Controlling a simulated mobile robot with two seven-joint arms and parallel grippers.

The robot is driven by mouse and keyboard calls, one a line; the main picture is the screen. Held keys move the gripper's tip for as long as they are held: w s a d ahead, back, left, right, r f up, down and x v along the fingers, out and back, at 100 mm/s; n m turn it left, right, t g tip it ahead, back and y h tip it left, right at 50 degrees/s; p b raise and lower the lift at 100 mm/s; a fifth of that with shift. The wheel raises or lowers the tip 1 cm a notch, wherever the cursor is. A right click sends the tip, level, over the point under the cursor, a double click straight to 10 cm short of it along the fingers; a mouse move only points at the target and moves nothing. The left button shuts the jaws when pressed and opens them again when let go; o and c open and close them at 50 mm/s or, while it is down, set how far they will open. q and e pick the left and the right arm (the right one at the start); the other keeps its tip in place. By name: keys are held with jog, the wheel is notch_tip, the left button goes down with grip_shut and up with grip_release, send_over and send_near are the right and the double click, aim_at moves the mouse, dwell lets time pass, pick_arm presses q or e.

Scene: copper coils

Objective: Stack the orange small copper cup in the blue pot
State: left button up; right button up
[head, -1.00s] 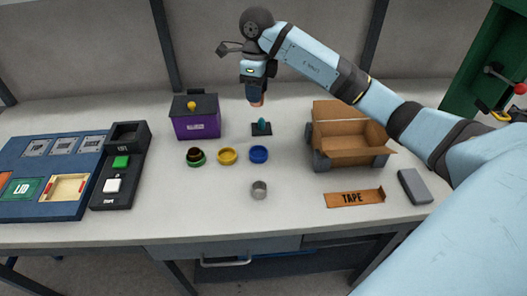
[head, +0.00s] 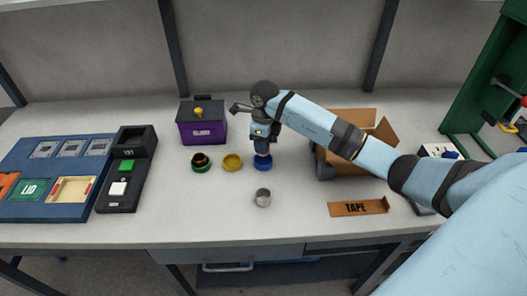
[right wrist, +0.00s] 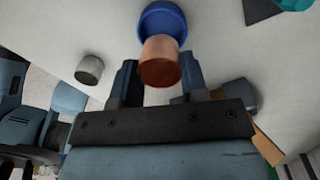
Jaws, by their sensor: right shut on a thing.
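My right gripper (head: 262,151) is shut on the orange copper cup (right wrist: 159,62), which sits between its two fingers in the right wrist view. The blue pot (head: 264,164) stands on the table directly below the gripper in the head view. The blue pot also shows in the right wrist view (right wrist: 158,10), with the cup overlapping its near edge. The cup is at or just above the pot; I cannot tell whether its lower end is inside the rim. In the head view the gripper mostly hides the cup. My left gripper is out of view.
A yellow pot (head: 232,163) and a green pot (head: 201,165) with something dark inside stand left of the blue pot. A grey cup (head: 263,198) stands in front. A purple box (head: 202,128) and a cardboard box (head: 385,135) flank the area.

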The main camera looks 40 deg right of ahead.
notch_tip(320, 180, down, 4)
jog(key=shift+f, duration=0.1)
jog(key=shift+f, duration=0.25)
jog(key=o, duration=0.9)
